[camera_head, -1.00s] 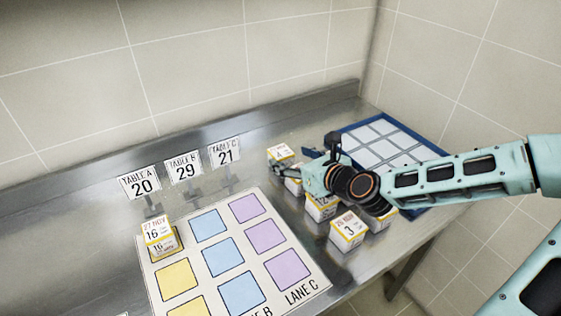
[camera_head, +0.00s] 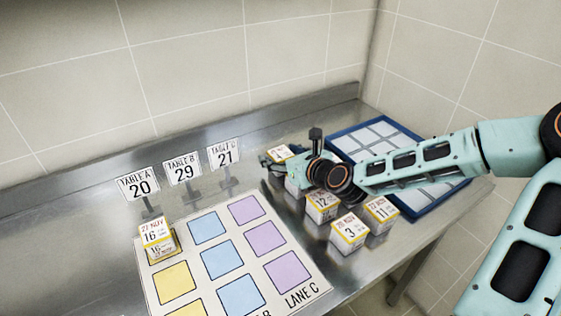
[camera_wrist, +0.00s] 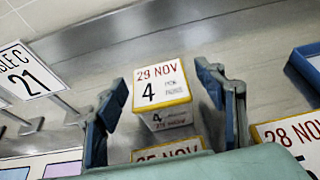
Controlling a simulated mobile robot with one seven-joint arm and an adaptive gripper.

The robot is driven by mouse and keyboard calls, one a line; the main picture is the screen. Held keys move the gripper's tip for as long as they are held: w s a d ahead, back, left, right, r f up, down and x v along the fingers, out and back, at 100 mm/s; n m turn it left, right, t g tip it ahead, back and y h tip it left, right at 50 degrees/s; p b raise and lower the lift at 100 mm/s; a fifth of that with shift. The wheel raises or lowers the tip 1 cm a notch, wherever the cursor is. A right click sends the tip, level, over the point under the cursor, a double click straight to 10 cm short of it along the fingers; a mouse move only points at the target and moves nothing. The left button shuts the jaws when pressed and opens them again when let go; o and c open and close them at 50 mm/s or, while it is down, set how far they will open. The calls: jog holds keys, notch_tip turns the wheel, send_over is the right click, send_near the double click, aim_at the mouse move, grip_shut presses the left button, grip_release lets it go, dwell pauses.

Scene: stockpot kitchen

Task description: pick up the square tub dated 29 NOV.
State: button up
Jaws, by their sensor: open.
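The white square tub dated 29 NOV (camera_wrist: 161,84), marked 4 with a yellow edge, is in the middle of the wrist view. In the head view, a white tub (camera_head: 280,151) stands at the back of the tub group, partly behind my gripper (camera_head: 272,163). In the wrist view my gripper (camera_wrist: 160,80) is open, with one finger on each side of the 29 NOV tub. Gaps show between the tub and both fingers. The tub's lower front is partly hidden by a 25 NOV tub (camera_wrist: 168,152) nearer the camera.
A 28 NOV tub (camera_wrist: 290,132) is close to the right finger. Tubs marked 12 (camera_head: 321,205), 3 (camera_head: 348,231) and 11 (camera_head: 381,212) stand nearer the front. A blue-rimmed tray (camera_head: 436,208) lies right, a lane mat (camera_head: 187,233) left. The TABLE C sign (camera_head: 224,154) stands behind.

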jog(key=c, duration=1.3)
jog(key=shift+r, duration=0.1)
jog(key=shift+c, duration=0.2)
